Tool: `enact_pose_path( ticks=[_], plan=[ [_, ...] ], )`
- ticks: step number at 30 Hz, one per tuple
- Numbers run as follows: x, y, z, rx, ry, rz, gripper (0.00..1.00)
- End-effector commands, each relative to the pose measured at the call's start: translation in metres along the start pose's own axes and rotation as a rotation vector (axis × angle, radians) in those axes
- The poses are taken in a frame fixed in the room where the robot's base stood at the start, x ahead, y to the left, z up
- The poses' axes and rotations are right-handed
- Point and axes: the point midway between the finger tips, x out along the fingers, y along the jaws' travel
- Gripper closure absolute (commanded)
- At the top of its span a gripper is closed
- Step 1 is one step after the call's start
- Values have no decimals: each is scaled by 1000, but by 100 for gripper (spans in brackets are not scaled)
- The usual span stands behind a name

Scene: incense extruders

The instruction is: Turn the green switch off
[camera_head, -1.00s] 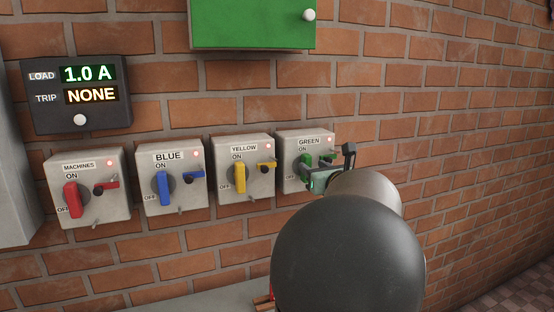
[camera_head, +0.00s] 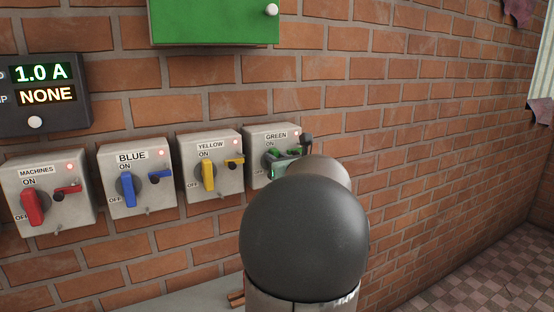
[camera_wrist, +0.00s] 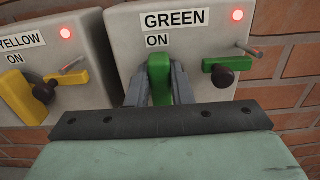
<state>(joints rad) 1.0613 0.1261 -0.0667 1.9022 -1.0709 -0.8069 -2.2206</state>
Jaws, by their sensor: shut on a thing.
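The green switch box (camera_head: 257,152) is on the brick wall at the right end of a row of switches. In the wrist view its green handle (camera_wrist: 159,68) stands upright below the ON label, and a red lamp (camera_wrist: 236,15) glows at its top right corner. My gripper (camera_wrist: 161,88) is shut on the handle, with one finger on each side. A small green lever (camera_wrist: 215,66) with a dark knob sits to the right of the handle. In the head view my arm hides the lower right of the box.
Left of it are the yellow (camera_head: 207,174), blue (camera_head: 128,188) and red machines (camera_head: 32,208) switches, handles roughly upright, lamps lit red. A display (camera_head: 45,90) reads 1.0 A and NONE. A green cabinet (camera_head: 213,22) hangs above.

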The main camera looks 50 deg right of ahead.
Motion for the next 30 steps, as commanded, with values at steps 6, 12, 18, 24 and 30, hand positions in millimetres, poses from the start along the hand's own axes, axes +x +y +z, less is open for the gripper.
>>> enact_pose_path(
  ticks=[6, 12, 18, 24, 30],
  plan=[
    [0, -2, -1, 63, -2, -1, 100],
    [0, -4, -3, 200, -1, 0, 100],
    [0, -7, -3, 384, -1, 0, 100],
    [0, -11, -4, 574, -1, 0, 100],
    [0, -14, -6, 765, -1, 0, 100]
  ],
)
